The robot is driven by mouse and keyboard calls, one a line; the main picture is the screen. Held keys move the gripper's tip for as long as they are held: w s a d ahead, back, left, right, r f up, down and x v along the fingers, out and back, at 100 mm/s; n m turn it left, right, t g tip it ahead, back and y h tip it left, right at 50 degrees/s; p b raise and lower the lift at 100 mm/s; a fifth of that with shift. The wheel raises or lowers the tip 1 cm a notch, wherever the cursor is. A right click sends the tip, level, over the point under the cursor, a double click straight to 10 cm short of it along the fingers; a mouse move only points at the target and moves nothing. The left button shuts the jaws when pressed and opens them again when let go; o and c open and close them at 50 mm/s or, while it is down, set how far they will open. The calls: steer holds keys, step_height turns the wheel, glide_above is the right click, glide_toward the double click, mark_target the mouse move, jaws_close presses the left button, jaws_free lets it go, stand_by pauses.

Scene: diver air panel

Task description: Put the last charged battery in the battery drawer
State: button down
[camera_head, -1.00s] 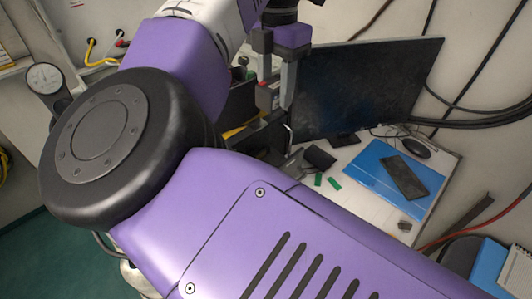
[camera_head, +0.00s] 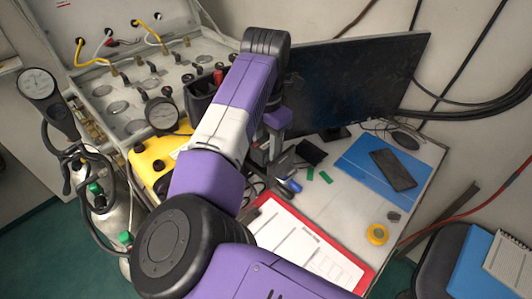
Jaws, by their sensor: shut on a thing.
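My gripper (camera_head: 272,143) is in the camera view at the left of the black monitor, low over the back of the desk. It points down and is partly hidden by my own arm. It is shut on a battery, which is too small and covered to make out clearly. Two small green pieces (camera_head: 310,174) lie on the desk just right of the gripper; I cannot tell whether they are batteries. A battery drawer cannot be made out; dark boxes crowd the area around and below my gripper.
The monitor (camera_head: 345,80) stands close behind. A blue folder (camera_head: 350,160) with a dark device (camera_head: 393,169), a red clipboard (camera_head: 310,245) and a yellow roll (camera_head: 377,234) lie on the desk. The air panel (camera_head: 140,85), yellow case (camera_head: 150,160) and gas cylinders (camera_head: 110,215) are at left.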

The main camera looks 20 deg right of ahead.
mark_target(266, 155)
steer(key=shift+f, duration=1.65)
steer(key=shift+f, duration=0.15)
steer(key=c, duration=1.1)
jaws_free()
step_height(266, 155, up, 12)
steer(key=shift+r+b, duration=0.15)
steer(key=shift+b, duration=0.85)
